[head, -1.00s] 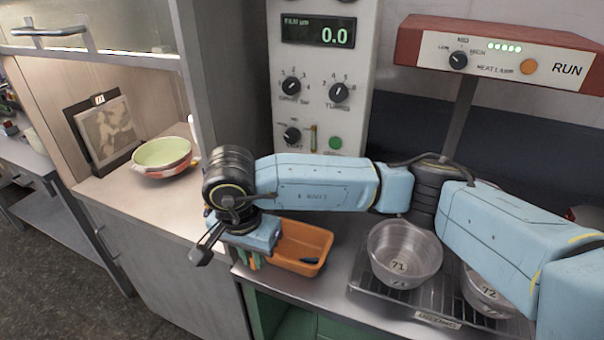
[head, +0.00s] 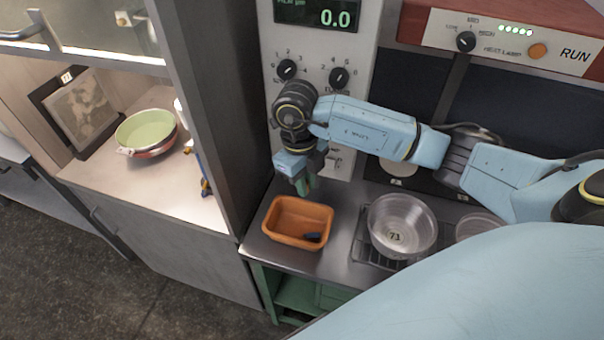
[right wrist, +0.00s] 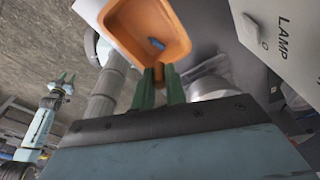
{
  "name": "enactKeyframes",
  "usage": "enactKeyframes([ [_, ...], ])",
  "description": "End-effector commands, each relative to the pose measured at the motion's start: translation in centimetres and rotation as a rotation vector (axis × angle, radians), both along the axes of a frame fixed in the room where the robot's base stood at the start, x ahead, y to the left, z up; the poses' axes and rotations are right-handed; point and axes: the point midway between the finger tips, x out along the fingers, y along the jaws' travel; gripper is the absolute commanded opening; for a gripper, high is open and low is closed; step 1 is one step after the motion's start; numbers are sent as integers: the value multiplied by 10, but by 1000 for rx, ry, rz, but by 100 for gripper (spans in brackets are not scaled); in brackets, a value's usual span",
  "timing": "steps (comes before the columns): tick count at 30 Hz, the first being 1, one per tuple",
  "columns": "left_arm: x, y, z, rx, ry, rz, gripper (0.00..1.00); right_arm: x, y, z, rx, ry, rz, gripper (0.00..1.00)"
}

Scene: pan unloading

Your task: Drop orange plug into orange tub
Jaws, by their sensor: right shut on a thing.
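The orange tub (head: 297,241) stands on the metal counter, with a small dark blue piece (head: 312,237) inside it. It also shows in the right wrist view (right wrist: 181,30), in front of the fingertips. My right gripper (head: 304,188) hangs over the tub's back edge, green fingers pointing down. In the right wrist view it is shut on a small orange plug (right wrist: 158,73), mostly hidden between the fingers. My left gripper (right wrist: 67,78) shows small at the left of the right wrist view, its green fingers apart and empty. It is out of the head view.
A clear bowl marked 71 (head: 402,226) stands on a rack right of the tub, with another bowl (head: 478,226) beyond it. A control panel (head: 318,75) rises behind. A grey upright (head: 205,100) stands left.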

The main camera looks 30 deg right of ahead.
Motion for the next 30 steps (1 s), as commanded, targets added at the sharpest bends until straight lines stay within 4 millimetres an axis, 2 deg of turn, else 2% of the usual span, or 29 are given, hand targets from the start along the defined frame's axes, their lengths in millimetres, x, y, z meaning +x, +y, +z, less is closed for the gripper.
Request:
enactKeyframes([
  [13,-4,2,-37,2,7,0,36,0,1,-51,0,1,4,0],
  [17,-3,2,-41,2,6,0,36,0,1,-57,0,1,5,0],
  [24,0,1,-39,2,0,0,36,0,1,-56,0,0,6,0],
  [25,1,1,-39,2,-1,0,36,0,1,-56,0,0,6,16],
  [30,2,1,-39,2,-2,0,36,0,1,-56,0,0,6,38],
])
